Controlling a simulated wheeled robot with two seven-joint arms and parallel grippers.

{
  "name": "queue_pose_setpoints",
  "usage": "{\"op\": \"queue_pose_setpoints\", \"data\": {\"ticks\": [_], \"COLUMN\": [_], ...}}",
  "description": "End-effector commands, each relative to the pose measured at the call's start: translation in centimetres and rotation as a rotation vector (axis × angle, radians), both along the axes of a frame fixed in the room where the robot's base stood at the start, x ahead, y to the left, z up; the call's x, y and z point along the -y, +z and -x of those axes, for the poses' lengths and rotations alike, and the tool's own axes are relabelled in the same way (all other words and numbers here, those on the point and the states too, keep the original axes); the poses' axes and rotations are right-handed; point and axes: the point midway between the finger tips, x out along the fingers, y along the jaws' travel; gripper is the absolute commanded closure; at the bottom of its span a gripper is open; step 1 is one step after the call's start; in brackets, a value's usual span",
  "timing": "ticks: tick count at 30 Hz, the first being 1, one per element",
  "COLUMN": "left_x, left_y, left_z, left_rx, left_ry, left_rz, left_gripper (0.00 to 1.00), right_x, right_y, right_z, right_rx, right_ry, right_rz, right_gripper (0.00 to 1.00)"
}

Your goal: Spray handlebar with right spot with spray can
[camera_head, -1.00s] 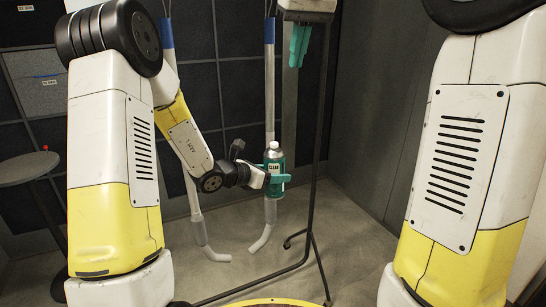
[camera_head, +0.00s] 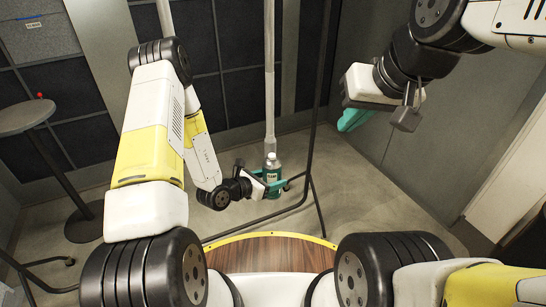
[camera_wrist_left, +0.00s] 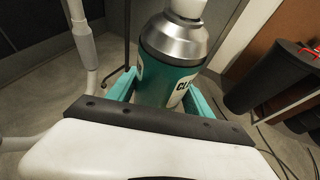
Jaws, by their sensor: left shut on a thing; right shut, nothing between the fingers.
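A spray can (camera_head: 272,168) with a teal body, silver shoulder and pale cap is upright in my left gripper (camera_head: 273,186). In the left wrist view, the can (camera_wrist_left: 172,55) sits between the teal fingers, with its label partly turned away. A pale handlebar tube (camera_head: 269,75) hangs behind the can, which hides part of it. A second tube (camera_head: 165,16) shows at the top left. A pale tube (camera_wrist_left: 84,40) also shows left of the can in the left wrist view. I see no spot on them. My right gripper (camera_head: 352,120) is shut and empty, right of the dark stand.
A thin dark stand (camera_head: 318,100) rises just right of the can, its feet spread on the floor. A round side table (camera_head: 22,118) with a red knob is at the left. A wooden surface with a yellow rim (camera_head: 270,235) is in front. Walls close the back and right.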

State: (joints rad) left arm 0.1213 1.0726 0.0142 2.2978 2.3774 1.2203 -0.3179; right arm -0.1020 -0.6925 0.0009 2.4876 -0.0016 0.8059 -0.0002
Motion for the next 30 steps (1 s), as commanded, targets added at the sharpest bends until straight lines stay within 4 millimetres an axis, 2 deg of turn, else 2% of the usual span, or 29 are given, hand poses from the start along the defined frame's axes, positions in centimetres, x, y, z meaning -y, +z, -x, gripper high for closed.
{"op": "queue_pose_setpoints", "data": {"ticks": [4, 12, 16, 30], "left_x": [0.0, 0.0, 0.0, 0.0], "left_y": [-0.1, -0.1, -0.1, -0.1], "left_z": [-1.0, -4.4, -5.5, -5.9], "left_rx": [0.006, 0.006, 0.004, 0.003], "left_ry": [0.002, 0.0, 0.001, 0.001], "left_rz": [0.0, 0.0, 0.0, 0.0], "left_gripper": [0.89, 0.89, 0.89, 0.89], "right_x": [0.0, 0.0, 0.0, 0.0], "right_y": [-0.4, -0.4, -0.3, -0.3], "right_z": [0.3, 0.2, 0.2, 0.1], "right_rx": [0.001, 0.0, 0.0, -0.003], "right_ry": [-0.005, -0.004, -0.004, -0.001], "right_rz": [-0.003, -0.002, -0.002, -0.001], "right_gripper": [1.0, 1.0, 1.0, 1.0]}}
